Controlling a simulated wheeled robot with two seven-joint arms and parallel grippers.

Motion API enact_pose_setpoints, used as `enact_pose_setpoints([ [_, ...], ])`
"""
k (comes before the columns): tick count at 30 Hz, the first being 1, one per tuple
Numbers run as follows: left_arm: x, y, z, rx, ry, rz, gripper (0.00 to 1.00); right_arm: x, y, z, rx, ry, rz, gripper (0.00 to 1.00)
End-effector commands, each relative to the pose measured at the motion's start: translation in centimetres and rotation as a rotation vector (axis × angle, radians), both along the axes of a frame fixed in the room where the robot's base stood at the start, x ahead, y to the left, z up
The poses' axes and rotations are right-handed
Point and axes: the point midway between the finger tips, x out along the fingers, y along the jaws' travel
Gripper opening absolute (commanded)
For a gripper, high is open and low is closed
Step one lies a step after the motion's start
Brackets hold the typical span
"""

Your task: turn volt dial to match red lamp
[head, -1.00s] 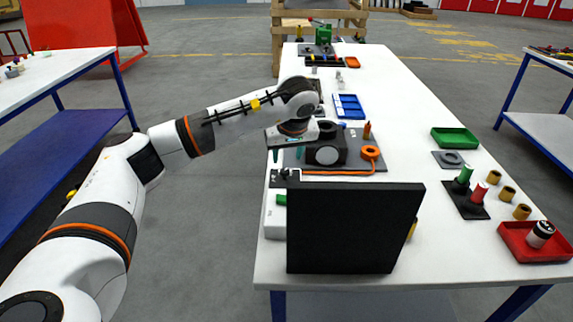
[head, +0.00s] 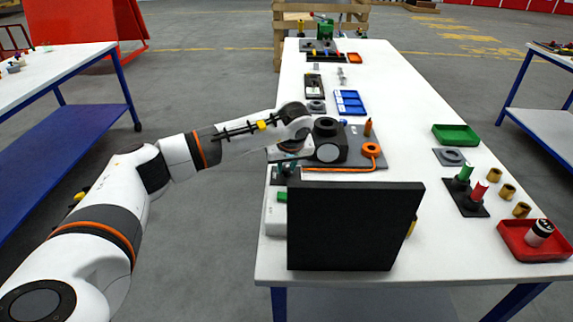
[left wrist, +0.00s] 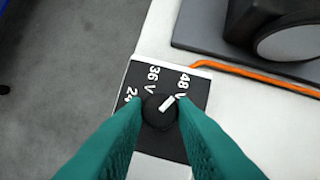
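The volt dial is a round black knob (left wrist: 160,112) with a white pointer, set on a black plate marked 24, 36 V and 48 V in the left wrist view. The pointer aims toward the 48 V mark. My left gripper (left wrist: 160,101) is open, with one teal finger on each side of the knob; I cannot tell if they touch it. In the head view the left gripper (head: 288,168) is low at the table's left edge, over the dial plate. I can make out no lit red lamp. My right gripper is not in view.
A large black upright panel (head: 352,228) stands in front of the dial. A black device (head: 327,142) and an orange cable (head: 335,170) lie just beyond. A red tray (head: 535,253) and a green tray (head: 455,134) are on the right.

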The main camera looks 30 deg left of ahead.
Motion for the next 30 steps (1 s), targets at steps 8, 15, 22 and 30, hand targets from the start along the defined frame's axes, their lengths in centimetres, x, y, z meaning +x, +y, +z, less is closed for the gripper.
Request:
enact_pose_setpoints([
  [8, 0.04, -0.03, 0.07, -0.001, -0.001, 0.014, 0.02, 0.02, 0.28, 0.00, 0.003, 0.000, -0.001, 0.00],
  [15, 0.13, -0.11, 0.12, -0.001, -0.001, 0.105, 0.02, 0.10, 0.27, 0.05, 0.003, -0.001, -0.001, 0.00],
  [22, 0.30, -0.20, 0.17, 0.000, -0.001, 0.290, 0.02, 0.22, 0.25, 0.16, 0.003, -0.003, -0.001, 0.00],
  [30, 0.52, -0.26, 0.20, 0.001, -0.001, 0.547, 0.02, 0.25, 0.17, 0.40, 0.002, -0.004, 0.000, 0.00],
])
